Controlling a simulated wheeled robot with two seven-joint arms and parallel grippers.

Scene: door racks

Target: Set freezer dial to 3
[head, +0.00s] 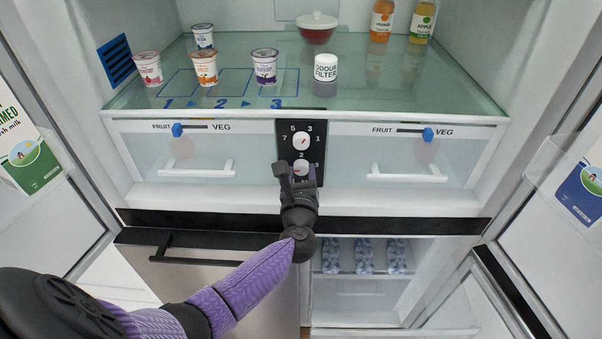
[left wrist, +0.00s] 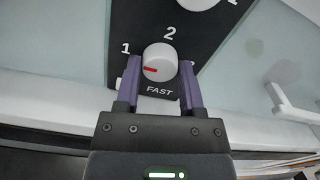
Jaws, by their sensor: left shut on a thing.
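The black control panel (head: 287,141) at the middle of the fridge carries two white dials. The lower dial (head: 301,167), marked 1, 2, 3 and FAST, also shows in the left wrist view (left wrist: 161,60). Its red mark points left and slightly down, a little below the 1. My left gripper (head: 298,175) is shut on this dial, one purple finger on each side, as the left wrist view shows (left wrist: 160,70). The right finger partly covers the 3. The upper dial (head: 302,141) has its red mark toward the upper right. My right gripper is not in view.
Clear drawers with white handles (head: 197,170) (head: 406,175) flank the panel. Above is a glass shelf (head: 410,85) with yogurt pots, an odour filter (head: 326,67), a red bowl (head: 317,27) and bottles. Open doors stand at both sides. An open compartment (head: 340,285) lies below.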

